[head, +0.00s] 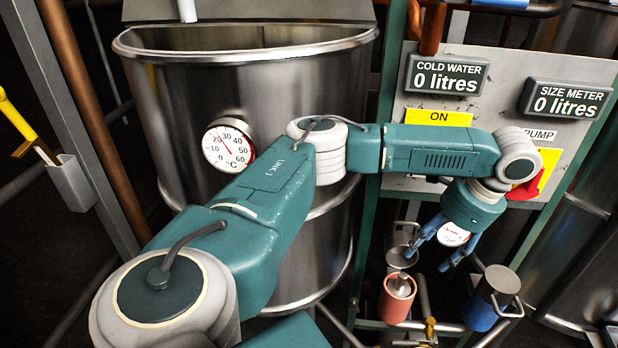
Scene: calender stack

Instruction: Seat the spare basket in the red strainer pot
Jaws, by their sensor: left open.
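I cannot make out the spare basket for certain. My right gripper is not in view.
A blue pot (479,314) with a metal top stands right of the red one, among pipes. A large steel vat (300,100) with a thermometer (228,146) fills the middle. The panel (400,150) with two litre meters stands behind my left arm.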

